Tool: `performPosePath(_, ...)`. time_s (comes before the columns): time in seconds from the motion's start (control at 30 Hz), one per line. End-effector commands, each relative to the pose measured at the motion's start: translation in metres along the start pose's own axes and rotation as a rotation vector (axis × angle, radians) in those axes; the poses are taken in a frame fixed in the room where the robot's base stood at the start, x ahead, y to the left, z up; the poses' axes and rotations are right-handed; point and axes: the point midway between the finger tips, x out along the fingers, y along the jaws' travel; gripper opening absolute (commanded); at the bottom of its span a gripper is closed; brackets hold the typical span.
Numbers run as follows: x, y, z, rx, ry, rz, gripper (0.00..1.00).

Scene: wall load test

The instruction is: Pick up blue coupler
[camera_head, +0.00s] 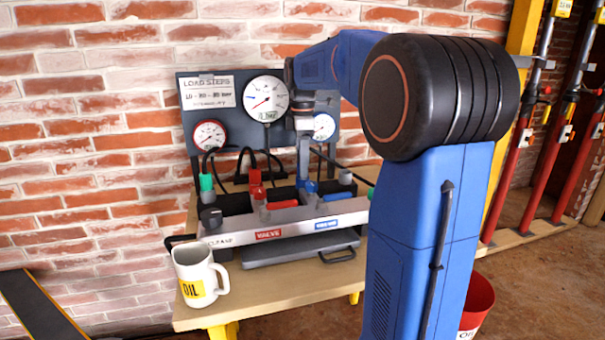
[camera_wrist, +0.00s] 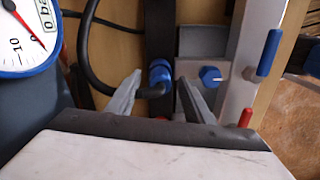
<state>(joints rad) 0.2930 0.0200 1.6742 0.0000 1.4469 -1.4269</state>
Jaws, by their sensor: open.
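The blue coupler (camera_wrist: 160,72) shows in the wrist view with a black hose end at its lower side. In the head view a small blue part (camera_head: 311,186), likely the same coupler, shows right under my gripper (camera_head: 304,174). In the wrist view my gripper (camera_wrist: 159,79) is open, with one finger left of the coupler and the other right of it. The coupler lies between the fingertips. I cannot tell whether either finger touches it.
A red coupler (camera_head: 256,191) and a green one (camera_head: 206,183) stand to the left. A blue knob (camera_wrist: 209,76) and blue handle (camera_wrist: 269,52) sit right of the fingers. Gauges (camera_head: 265,98) and black hoses stand behind. A mug (camera_head: 196,275) is on the bench (camera_head: 262,300).

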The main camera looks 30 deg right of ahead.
Motion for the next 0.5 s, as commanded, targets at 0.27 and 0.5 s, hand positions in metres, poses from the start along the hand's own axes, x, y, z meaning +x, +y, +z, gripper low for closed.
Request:
performPosePath(0.27,-0.0002,0.0000,0.0000,0.000,0.000,0.000,0.07)
performPosePath(0.5,-0.0005,0.0000,0.0000,0.000,0.000,0.000,0.02)
